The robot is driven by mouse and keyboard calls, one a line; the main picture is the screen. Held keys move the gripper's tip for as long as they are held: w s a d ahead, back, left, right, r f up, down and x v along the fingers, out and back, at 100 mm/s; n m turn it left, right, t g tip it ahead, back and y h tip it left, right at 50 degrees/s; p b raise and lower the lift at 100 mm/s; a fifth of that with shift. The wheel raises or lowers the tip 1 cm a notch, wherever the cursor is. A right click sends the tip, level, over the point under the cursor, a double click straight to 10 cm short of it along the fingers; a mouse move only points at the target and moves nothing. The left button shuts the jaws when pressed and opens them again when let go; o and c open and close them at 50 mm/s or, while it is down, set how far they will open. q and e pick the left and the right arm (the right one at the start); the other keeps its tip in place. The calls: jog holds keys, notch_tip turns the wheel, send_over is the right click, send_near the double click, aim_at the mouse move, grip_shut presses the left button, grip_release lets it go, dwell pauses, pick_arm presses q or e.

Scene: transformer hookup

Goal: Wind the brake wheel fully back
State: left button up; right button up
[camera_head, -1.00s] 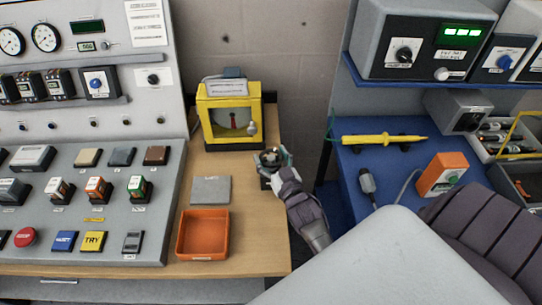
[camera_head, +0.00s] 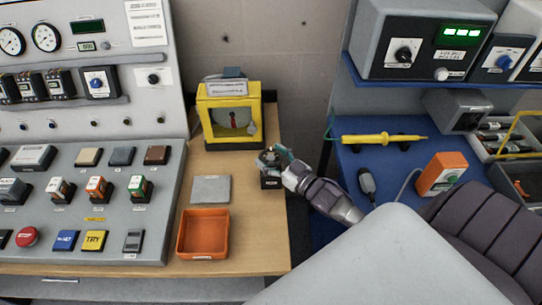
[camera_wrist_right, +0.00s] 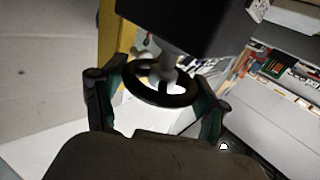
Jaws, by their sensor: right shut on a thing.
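The brake wheel (camera_head: 266,158) is a small dark wheel on a dark block (camera_head: 271,181) near the right edge of the wooden bench top. In the right wrist view the wheel (camera_wrist_right: 160,98) is a black spoked ring on a grey shaft. My right gripper (camera_head: 273,157) is at the wheel, its arm coming in from the lower right. In the wrist view my right gripper (camera_wrist_right: 155,97) has one finger on each side of the wheel and is shut on its rim. The wheel's turn position cannot be read. My left gripper is not in view.
A yellow-framed box (camera_head: 229,90) with a dial stands behind the wheel. A grey plate (camera_head: 211,189) and an orange tray (camera_head: 203,240) lie in front to the left. The button console (camera_head: 120,220) is further left. A blue bench (camera_head: 360,160) stands right, across a gap.

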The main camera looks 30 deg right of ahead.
jog(key=o, duration=1.2)
jog(key=shift+s, duration=0.2)
jog(key=v, duration=1.1)
jog(key=shift+s, duration=0.25)
